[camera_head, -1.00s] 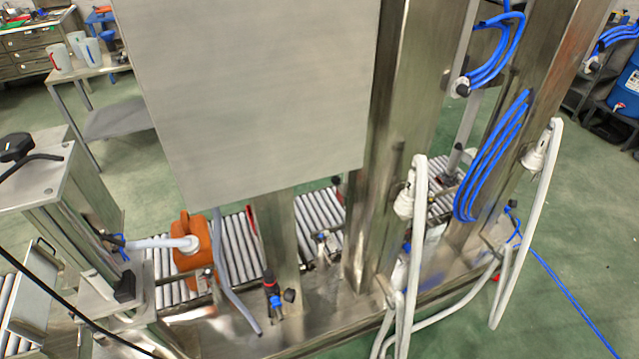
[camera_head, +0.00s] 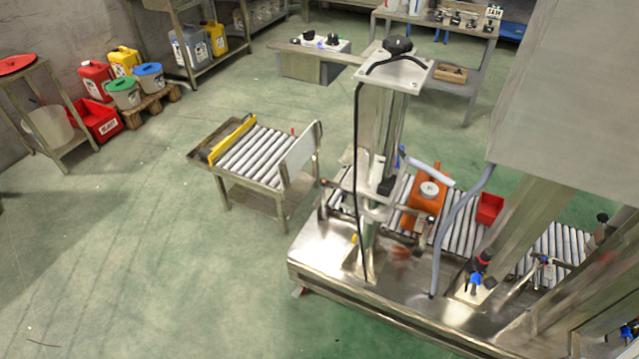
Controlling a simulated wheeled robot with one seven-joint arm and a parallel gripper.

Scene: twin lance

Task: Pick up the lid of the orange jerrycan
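The orange jerrycan (camera_head: 422,204) stands on the roller conveyor of the steel machine, right of centre in the head view. A round, whitish lid (camera_head: 429,189) shows on its top. A pale grey hose (camera_head: 427,169) passes just behind and above the lid. I cannot tell whether they touch. My gripper is not in view.
A steel post with a top plate (camera_head: 397,73) stands left of the jerrycan. A red bin (camera_head: 490,209) sits on the rollers to its right. A large grey panel (camera_head: 575,95) overhangs at right. A roller cart (camera_head: 255,160) stands left; green floor at lower left is clear.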

